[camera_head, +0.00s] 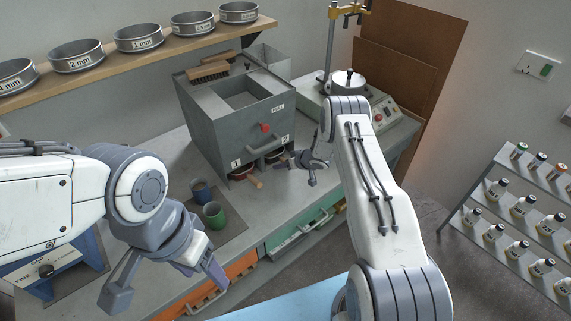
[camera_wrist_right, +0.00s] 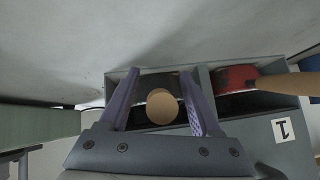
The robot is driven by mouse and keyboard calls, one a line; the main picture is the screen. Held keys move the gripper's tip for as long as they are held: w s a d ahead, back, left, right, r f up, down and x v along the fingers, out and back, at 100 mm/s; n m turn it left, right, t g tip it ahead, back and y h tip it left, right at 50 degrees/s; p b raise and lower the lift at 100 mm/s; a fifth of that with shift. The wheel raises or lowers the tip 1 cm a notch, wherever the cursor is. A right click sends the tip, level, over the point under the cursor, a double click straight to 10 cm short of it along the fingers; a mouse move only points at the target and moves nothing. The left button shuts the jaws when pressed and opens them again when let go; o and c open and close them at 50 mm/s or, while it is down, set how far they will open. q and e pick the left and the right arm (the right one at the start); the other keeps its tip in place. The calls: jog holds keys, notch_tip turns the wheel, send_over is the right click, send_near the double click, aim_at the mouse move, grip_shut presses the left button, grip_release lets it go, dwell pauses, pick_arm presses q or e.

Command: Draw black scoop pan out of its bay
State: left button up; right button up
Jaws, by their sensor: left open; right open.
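The black scoop pan (camera_wrist_right: 158,82) sits in its bay in the right wrist view, with the round end of its wooden handle (camera_wrist_right: 162,106) facing the camera. My right gripper (camera_wrist_right: 160,90) is open, its two fingers on either side of that handle end; I cannot tell whether they touch it. In the head view my right gripper (camera_head: 298,169) is in front of the grey splitter box (camera_head: 215,135), by the bay marked 2. The pan is mostly hidden there. My left gripper (camera_head: 165,285) is open and empty, low at the left, near the bench front.
A red pan (camera_wrist_right: 236,78) with a wooden handle sits in the neighbouring bay, marked 1; its handle (camera_head: 257,182) sticks out forward. Orange and green drawers line the bench front.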

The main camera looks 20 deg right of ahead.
grip_shut()
dwell(1.5)
